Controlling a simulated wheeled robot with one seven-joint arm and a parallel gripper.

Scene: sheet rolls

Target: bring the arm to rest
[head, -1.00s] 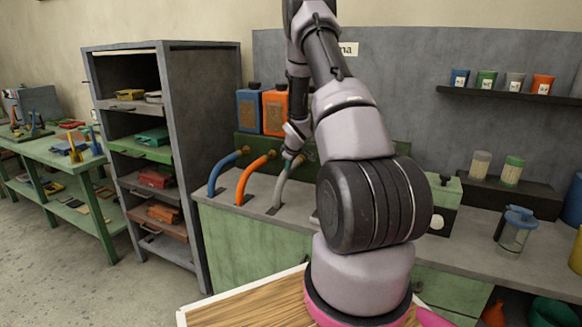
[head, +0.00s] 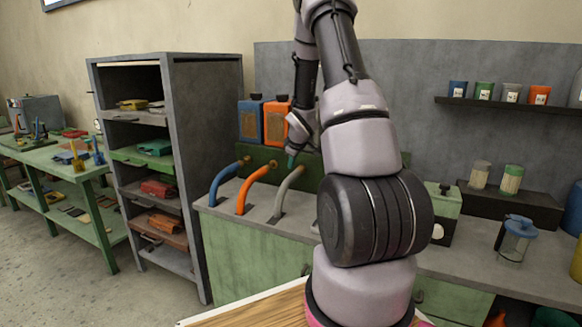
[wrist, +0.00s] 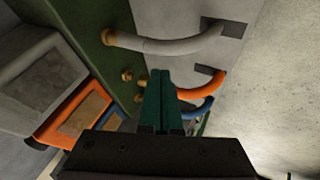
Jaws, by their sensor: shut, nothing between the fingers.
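My gripper (wrist: 160,85) shows in the wrist view with its two green fingers together and nothing between them. In the head view my gripper (head: 292,160) is small and partly hidden by my wrist, just above the grey hose (head: 285,190). My arm rises in front of the bench, bends at the top and hangs down toward the hoses. In the wrist view the fingers point toward the orange hose (wrist: 205,88) and blue hose (wrist: 197,110); I cannot tell whether they touch anything.
The bench (head: 480,268) carries a lidded jar (head: 515,240) and a green box (head: 443,200). Blue (head: 251,118) and orange (head: 277,120) canisters stand behind the hoses. A grey shelf rack (head: 205,170) stands left. Open floor (head: 50,250) lies at the far left.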

